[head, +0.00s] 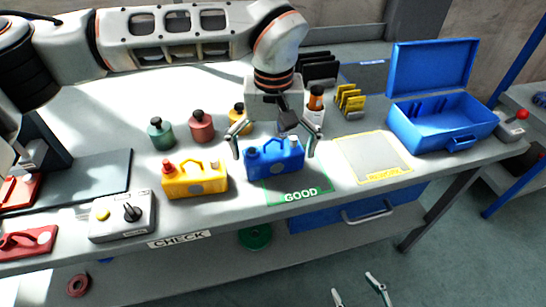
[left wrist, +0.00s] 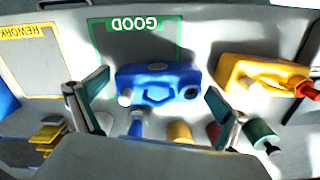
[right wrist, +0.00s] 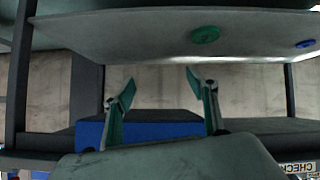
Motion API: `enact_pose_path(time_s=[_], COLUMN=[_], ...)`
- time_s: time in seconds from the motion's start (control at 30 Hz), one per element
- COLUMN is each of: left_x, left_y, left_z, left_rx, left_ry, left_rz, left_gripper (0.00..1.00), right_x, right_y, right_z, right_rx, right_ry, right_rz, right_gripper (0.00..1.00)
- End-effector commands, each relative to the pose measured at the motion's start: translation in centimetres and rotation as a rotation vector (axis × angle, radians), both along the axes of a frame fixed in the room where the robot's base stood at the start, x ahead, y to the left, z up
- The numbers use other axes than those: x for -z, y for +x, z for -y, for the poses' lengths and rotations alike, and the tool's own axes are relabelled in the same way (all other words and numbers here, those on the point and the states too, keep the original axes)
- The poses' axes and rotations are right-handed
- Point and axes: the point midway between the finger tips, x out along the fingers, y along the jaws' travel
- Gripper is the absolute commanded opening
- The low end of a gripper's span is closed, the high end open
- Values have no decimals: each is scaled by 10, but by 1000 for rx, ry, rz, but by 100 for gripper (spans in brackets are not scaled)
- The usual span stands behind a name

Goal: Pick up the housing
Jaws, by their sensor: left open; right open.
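A blue housing (head: 275,163) with a handle on top stands on the bench at the green-outlined GOOD area (head: 300,197). It also shows in the left wrist view (left wrist: 158,84). A yellow housing (head: 196,183) with a red cap stands to its left, and in the left wrist view (left wrist: 258,76) it is at the right. My left gripper (head: 274,151) is above the blue housing, open, with one finger on either side of it. I cannot tell whether the fingers touch it. My right gripper (head: 355,288) is open and empty, low in front of the bench.
Small green (head: 161,134), red (head: 201,126) and orange bottles stand behind the housings. A yellow-outlined REWORK area (head: 373,158) is empty at the right. Beyond it is an open blue case (head: 440,125). A control box (head: 124,215) sits at the front left. A blue drawer (head: 345,212) hangs below.

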Motion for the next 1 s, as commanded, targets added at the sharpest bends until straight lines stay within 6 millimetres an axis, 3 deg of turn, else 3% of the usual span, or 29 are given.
enact_pose_path(time_s=[0.1,0.27,0.37,0.73,0.87,1.0], left_x=[-1,-1,-2,-12,-30,-60], left_y=[0,0,0,1,1,1], left_z=[0,0,0,0,0,0], left_rx=[0,0,0,0,1,-1], left_ry=[0,0,-1,-1,-1,-2], left_rz=[1,1,1,4,8,12], left_gripper=[100,61,53,53,53,53], right_x=[1,3,4,2,-1,-3], right_y=[0,-2,-3,-2,-1,0], right_z=[0,1,1,3,3,3], right_rx=[-2,0,0,4,6,9], right_ry=[-2,-3,-3,-5,-5,-5], right_rz=[-2,-7,-8,-7,-3,-2], right_gripper=[58,58,58,58,58,58])
